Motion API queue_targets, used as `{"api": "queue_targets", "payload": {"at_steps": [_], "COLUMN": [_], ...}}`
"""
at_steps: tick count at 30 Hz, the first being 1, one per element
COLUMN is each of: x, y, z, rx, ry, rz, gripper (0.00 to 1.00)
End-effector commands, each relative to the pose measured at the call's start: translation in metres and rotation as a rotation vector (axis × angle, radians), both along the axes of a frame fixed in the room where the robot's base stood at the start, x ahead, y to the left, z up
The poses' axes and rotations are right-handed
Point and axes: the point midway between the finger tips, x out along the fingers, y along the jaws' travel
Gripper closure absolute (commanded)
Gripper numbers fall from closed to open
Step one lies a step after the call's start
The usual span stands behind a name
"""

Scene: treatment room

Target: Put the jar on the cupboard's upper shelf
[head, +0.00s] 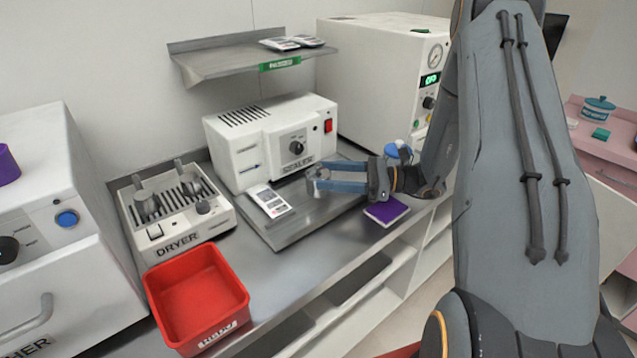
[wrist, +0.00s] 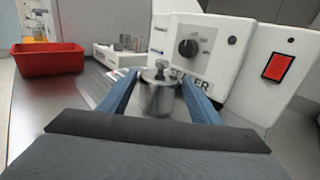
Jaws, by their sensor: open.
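A small steel jar (wrist: 158,97) with a knobbed lid is between the two blue fingers of my gripper (wrist: 160,84) in the wrist view. In the head view my gripper (head: 314,180) is over the steel tray in front of the sealer, its fingers spread around the jar (head: 318,174), which they mostly hide. I cannot tell whether the fingers touch it. I cannot make out a cupboard with an upper shelf for certain.
The sealer (head: 272,139) stands behind my gripper, with a white pouch (head: 270,201) and a purple pad (head: 386,211) nearby. A red bin (head: 197,298) and dryer (head: 178,213) are at left. A wall shelf (head: 230,60) hangs above. Open shelving (head: 400,270) is below the counter.

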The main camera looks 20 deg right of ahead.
Motion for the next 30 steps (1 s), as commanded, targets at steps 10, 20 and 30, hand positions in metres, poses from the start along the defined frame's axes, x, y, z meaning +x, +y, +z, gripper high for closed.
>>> {"api": "queue_targets", "payload": {"at_steps": [10,20,30], "x": [0.01,0.027,0.029], "y": [0.028,0.068,0.07], "z": [0.0,0.0,-0.001], "rx": [-0.002,-0.001,-0.001], "ry": [0.001,0.0,0.0], "rz": [0.005,0.003,0.001], "gripper": [0.42,0.42,0.51]}}
